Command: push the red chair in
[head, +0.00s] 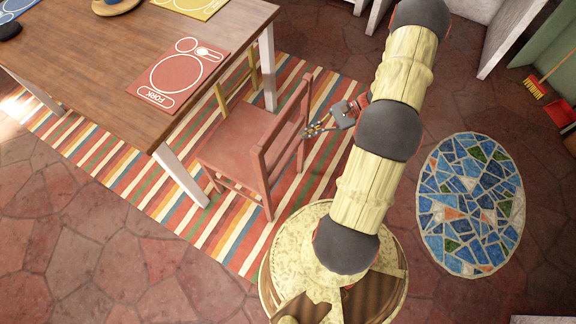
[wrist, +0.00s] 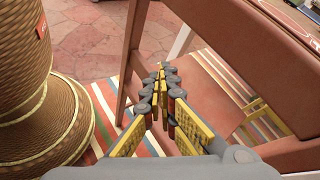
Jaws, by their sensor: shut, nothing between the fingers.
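The red chair (head: 252,141) stands at the near right side of the wooden table (head: 120,60), on the striped rug. Its seat front is close to the table edge, and its backrest faces my arm. My gripper (head: 312,130) is shut and empty, just beside the backrest in the head view. In the wrist view, my gripper's fingers (wrist: 160,85) point at the backrest opening, with the chair's seat (wrist: 205,88) beyond and a backrest rail (wrist: 255,70) to the right. I cannot tell whether the fingers touch the chair.
The striped rug (head: 130,165) lies under the table and chair. A red placemat (head: 178,75) lies on the tabletop. A yellow chair (head: 222,95) is partly hidden behind the red one. A blue mosaic oval (head: 470,205) lies on the floor at right. Stone floor at lower left is clear.

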